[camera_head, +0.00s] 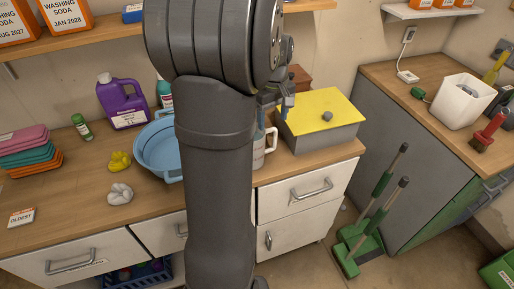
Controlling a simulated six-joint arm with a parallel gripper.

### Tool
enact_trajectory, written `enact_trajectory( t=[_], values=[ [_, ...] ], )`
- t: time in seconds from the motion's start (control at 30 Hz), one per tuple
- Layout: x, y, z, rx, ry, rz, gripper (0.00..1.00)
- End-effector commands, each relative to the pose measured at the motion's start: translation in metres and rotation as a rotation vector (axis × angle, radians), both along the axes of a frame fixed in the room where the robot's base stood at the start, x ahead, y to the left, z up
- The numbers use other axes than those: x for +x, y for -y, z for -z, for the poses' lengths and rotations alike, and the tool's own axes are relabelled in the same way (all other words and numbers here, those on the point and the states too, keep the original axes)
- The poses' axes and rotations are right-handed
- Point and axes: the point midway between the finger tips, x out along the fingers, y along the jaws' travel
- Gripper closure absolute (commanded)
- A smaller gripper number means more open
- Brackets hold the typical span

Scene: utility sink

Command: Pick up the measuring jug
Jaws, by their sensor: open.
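The measuring jug (259,148) stands on the wooden counter, just right of my arm. Its pale body is mostly hidden behind my arm, and its white handle (271,140) shows on the right side. My gripper (284,104) is small in the view, above the jug and in front of the yellow-topped box. It is open, and I see nothing held in it. The exact gap between gripper and jug cannot be told.
A grey box with a yellow lid (323,104) stands close right of the jug. A blue basin (158,150) is left of my arm, with a purple bottle (122,103) behind it. A shelf (110,33) runs above.

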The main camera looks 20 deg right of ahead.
Motion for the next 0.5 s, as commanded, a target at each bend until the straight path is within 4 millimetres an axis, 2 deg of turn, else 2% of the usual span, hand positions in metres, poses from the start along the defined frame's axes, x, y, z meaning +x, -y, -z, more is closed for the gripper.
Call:
enact_trajectory(
  t=[0.17, 0.4, 0.5],
  values=[
    [0.000, 0.000, 0.013, 0.002, -0.001, 0.000, 0.37],
    [0.000, 0.000, 0.051, 0.001, -0.002, 0.000, 0.37],
    [0.000, 0.000, 0.059, 0.001, -0.001, 0.000, 0.37]
  ],
)
